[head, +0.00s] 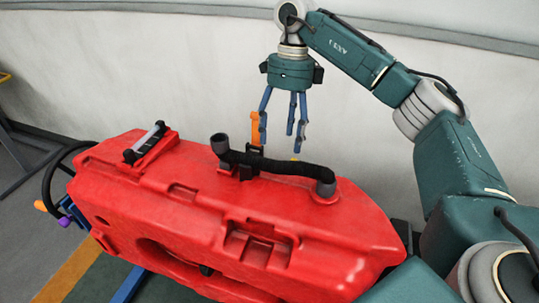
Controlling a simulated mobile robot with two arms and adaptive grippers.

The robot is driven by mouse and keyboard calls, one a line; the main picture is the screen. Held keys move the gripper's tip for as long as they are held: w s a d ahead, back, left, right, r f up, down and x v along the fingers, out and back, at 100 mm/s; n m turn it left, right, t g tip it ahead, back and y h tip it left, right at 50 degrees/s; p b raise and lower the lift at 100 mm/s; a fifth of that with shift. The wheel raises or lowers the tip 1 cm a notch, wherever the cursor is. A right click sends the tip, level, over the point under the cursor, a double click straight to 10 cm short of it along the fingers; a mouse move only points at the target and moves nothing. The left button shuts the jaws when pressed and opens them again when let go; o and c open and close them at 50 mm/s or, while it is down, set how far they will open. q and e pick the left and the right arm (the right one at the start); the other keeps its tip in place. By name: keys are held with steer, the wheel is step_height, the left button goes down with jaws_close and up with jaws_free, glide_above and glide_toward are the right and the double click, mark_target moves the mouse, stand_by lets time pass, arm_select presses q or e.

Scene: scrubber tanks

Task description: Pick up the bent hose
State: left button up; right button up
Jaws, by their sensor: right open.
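The bent hose (277,164) is black and ribbed, with a thick grey cuff at each end. It lies along the top of the red tank (170,204), its left end turned up and its right end by the tank's right part. My right gripper (279,143) hangs above and behind the hose, its blue fingers pointing down and spread apart. It is open and empty, and no finger visibly touches the hose. My left gripper is not in view.
An orange upright piece (255,129) on a black clip stands behind the hose, close to the gripper's left finger. A black-and-white handle (145,143) sits on the tank's left top. A pale wall (150,60) rises behind.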

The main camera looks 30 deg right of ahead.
mark_target(280, 164)
steer(key=f, duration=0.1)
steer(key=s+f, duration=0.1)
steer(key=a+f, duration=0.1)
steer(key=shift+s+a+p, duration=0.1)
steer(key=shift+s+p, duration=0.2)
steer(key=shift+f, duration=0.35)
steer(key=shift+f+p, duration=0.3)
steer(key=shift+f, duration=0.05)
steer(key=x, duration=0.1)
steer(key=p+x, duration=0.1)
steer(key=x, duration=0.1)
steer(key=shift+s+a+f+p, duration=0.2)
steer(key=shift+a+p, duration=0.1)
steer(key=shift+f, duration=0.5)
steer(key=shift+c, duration=0.2)
steer(key=c, duration=1.4)
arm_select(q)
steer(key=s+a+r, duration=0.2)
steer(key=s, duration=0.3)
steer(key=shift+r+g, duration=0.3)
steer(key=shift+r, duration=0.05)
arm_select(e)
steer(key=shift+o, duration=0.2)
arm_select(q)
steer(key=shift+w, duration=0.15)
